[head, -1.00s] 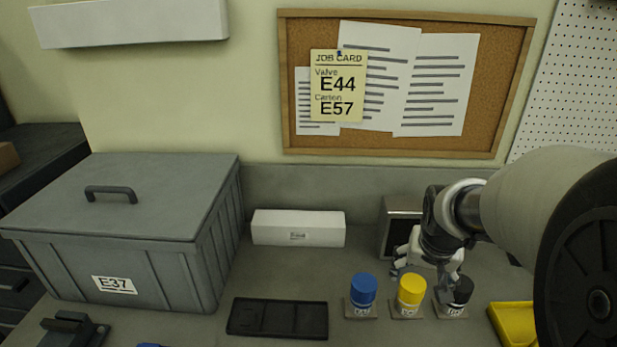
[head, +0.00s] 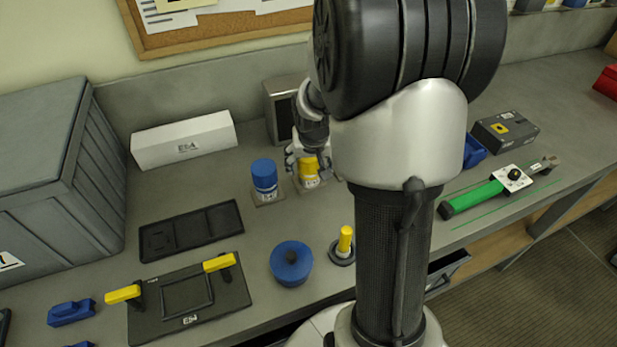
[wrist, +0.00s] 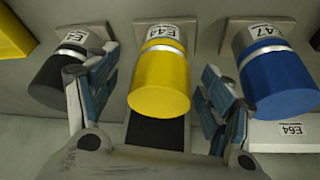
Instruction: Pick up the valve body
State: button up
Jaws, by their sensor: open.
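The yellow valve body (wrist: 160,80) has a silver band and stands by a label reading E44 in the wrist view. It also shows in the head view (head: 308,171), partly covered by my gripper. My gripper (wrist: 158,95) is open, with one blue-padded finger on each side of the yellow body. Gaps show between the fingers and the body. In the head view my gripper (head: 306,158) is at the yellow body. A blue valve body (wrist: 275,75) labelled E47 is to the right in the wrist view, and a black one (wrist: 62,78) is to the left.
The blue body (head: 264,175) stands close beside the yellow one in the head view. A white box (head: 184,140) and a dark tray (head: 190,231) are to the left. A blue round part (head: 290,264) is nearer the front. My arm hides the black body in the head view.

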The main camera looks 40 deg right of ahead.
jog(key=b+x, duration=0.1)
jog(key=x, duration=0.3)
jog(key=shift+a+f+b, duration=0.15)
jog(key=shift+f+b, duration=0.1)
jog(key=shift+b, duration=0.05)
jog(key=shift+r, duration=0.1)
jog(key=c, duration=1.6)
jog(key=shift+c, duration=0.4)
jog(key=shift+r, duration=0.15)
